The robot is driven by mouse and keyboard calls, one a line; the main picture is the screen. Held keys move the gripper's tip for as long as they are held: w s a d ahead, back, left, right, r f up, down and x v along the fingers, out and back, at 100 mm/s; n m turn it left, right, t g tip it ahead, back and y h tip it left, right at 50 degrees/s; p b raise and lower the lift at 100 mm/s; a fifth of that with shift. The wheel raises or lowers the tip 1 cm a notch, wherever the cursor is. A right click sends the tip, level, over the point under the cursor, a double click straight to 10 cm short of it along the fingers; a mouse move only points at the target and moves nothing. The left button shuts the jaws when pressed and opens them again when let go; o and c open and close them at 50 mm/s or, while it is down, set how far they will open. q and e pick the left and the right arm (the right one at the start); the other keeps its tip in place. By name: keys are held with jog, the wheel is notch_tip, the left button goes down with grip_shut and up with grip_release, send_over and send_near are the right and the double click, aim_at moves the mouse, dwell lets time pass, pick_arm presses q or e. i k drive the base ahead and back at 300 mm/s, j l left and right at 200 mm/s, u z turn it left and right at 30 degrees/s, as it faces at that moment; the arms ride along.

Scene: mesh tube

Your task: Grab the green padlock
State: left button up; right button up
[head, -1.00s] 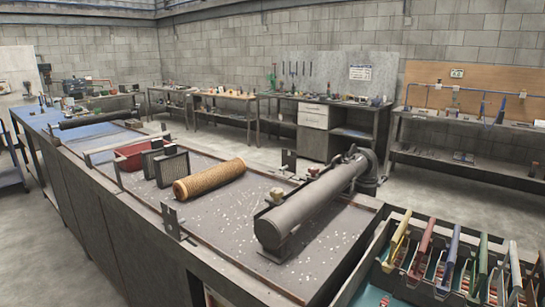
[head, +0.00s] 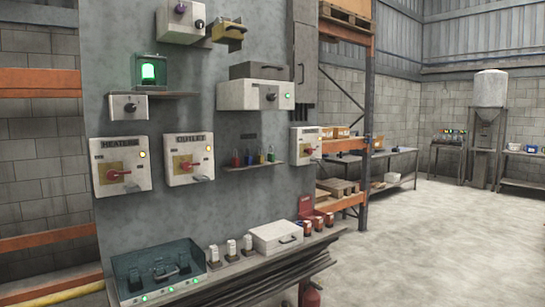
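A small shelf (head: 254,167) on the grey wall panel (head: 240,125) holds a row of small coloured padlock-like items. From left to right they look red (head: 236,160), blue (head: 248,158), green (head: 260,157) and yellow (head: 271,155). The green one stands between the blue and yellow ones and is too small to see in detail. Neither of my grippers is in the head view.
Boxes marked HEATERS (head: 121,164) and OUTLET (head: 189,158) with red handles hang left of the shelf. Open floor (head: 440,240) lies to the right.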

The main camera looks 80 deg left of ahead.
aim_at(271, 156)
jog(key=u, duration=2.8)
jog(key=i+l+z, duration=0.1)
jog(key=i+z, duration=0.4)
jog(key=i, duration=0.15)
jog(key=i+l+z, duration=0.2)
jog(key=i+z, duration=0.2)
jog(key=i, duration=0.35)
jog(key=i+z, duration=0.35)
jog(key=i, duration=0.45)
jog(key=i+u, duration=0.35)
jog(key=i+l+u, duration=0.1)
jog(key=i+u, duration=0.25)
jog(key=i+l+u, duration=0.2)
jog(key=u, duration=0.15)
jog(key=i, duration=0.1)
